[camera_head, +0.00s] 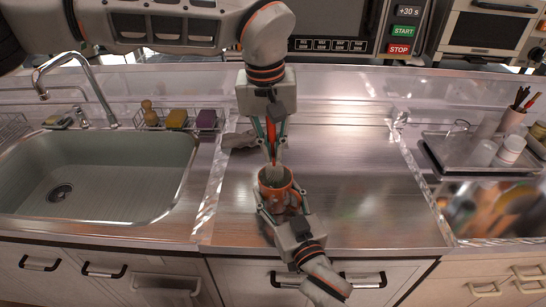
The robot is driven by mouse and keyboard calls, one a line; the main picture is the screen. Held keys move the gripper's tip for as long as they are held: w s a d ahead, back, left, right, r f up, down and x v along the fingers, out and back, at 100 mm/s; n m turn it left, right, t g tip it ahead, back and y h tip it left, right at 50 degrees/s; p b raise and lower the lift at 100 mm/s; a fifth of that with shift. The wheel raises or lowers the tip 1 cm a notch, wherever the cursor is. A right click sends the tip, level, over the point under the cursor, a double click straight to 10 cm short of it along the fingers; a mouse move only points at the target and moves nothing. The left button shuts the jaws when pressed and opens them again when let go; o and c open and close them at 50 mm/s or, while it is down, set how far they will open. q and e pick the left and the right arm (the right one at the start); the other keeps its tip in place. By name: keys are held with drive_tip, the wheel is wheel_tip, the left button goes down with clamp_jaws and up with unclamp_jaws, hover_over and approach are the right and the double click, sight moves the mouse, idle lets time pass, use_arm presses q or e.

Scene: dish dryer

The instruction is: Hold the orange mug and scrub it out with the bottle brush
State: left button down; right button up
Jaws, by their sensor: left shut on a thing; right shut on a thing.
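The orange mug (269,193) is near the middle of the steel counter, with its opening facing up. My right gripper (279,207) is shut on the mug from the front, at its near side. My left gripper (272,148) is above the mug and shut on the bottle brush (272,141), which has an orange-red handle and points down. The brush's pale lower end reaches into the mug's opening. How deep it sits inside is hidden by the mug wall.
A sink (95,175) with a faucet (75,75) lies to the left. Sponges (177,118) sit in a rack behind it. A grey cloth-like item (238,139) lies behind the mug. A tray (470,168) with cups (511,149) stands at the right. The counter right of the mug is clear.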

sight(273, 170)
use_arm(q)
drive_tip(key=shift+r, duration=3.4)
drive_tip(key=shift+r, duration=0.3)
drive_tip(key=shift+f, duration=0.15)
drive_tip(key=shift+f, duration=6.3)
drive_tip(key=shift+f, duration=0.75)
drive_tip(key=shift+s, duration=0.15)
